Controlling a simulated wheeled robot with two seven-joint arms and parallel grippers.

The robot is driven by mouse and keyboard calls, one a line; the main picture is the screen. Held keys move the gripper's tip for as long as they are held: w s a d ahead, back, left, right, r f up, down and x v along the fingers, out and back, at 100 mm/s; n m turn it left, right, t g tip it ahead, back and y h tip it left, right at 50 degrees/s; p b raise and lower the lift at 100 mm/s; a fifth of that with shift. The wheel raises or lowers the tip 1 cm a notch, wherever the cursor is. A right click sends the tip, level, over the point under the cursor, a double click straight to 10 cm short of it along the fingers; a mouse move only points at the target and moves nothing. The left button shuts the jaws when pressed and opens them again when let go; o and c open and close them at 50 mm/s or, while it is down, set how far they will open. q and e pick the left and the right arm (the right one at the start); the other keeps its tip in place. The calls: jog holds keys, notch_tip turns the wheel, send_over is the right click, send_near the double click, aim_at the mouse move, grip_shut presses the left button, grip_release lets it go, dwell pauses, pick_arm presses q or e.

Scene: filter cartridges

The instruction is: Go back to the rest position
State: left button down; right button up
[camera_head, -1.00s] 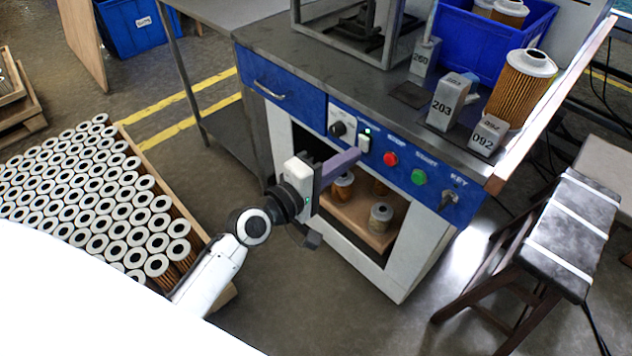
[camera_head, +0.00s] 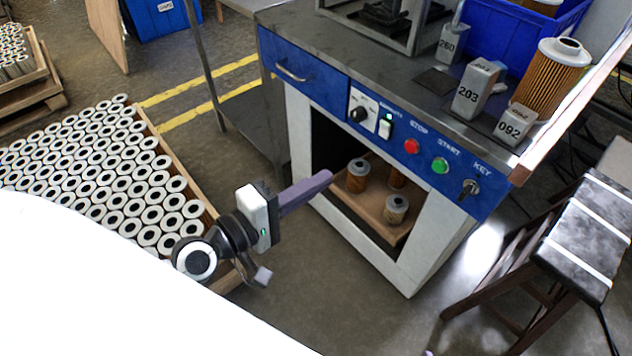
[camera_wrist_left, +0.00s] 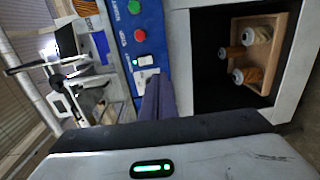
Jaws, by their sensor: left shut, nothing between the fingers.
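My left gripper (camera_head: 322,180) is in front of the blue and white machine (camera_head: 425,235), with its purple fingers closed together and nothing between them. It points toward the machine and stands apart from the control panel. In the left wrist view the fingers (camera_wrist_left: 158,100) show near the middle, beside the panel. My right gripper is not in view. Inside the machine's open compartment, several filter cartridges (camera_head: 396,209) stand on a wooden tray (camera_head: 372,208). The tray also shows in the left wrist view (camera_wrist_left: 283,50).
A crate packed with white-topped cartridges (camera_head: 110,190) lies at the left. The machine top holds grey numbered blocks (camera_head: 474,90), a large cartridge (camera_head: 550,75) and a blue bin (camera_head: 490,40). A black-topped stool (camera_head: 585,240) stands at the right. Floor in front of the machine is clear.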

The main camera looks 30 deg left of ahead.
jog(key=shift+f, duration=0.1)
pick_arm(q)
jog(key=s+d+f+m+g+y+p, duration=0.1)
jog(key=s+d+f+m+g+p, duration=0.1)
jog(key=s+f+m+p, duration=0.3)
jog(key=s+d+f+m+g+y+p, duration=0.2)
jog(key=s+f+m+g+p, duration=0.3)
jog(key=s+m, duration=0.4)
jog(key=shift+d+f+m+y+p, duration=0.3)
jog(key=shift+f+m+p, duration=0.25)
jog(key=shift+m+p, duration=0.35)
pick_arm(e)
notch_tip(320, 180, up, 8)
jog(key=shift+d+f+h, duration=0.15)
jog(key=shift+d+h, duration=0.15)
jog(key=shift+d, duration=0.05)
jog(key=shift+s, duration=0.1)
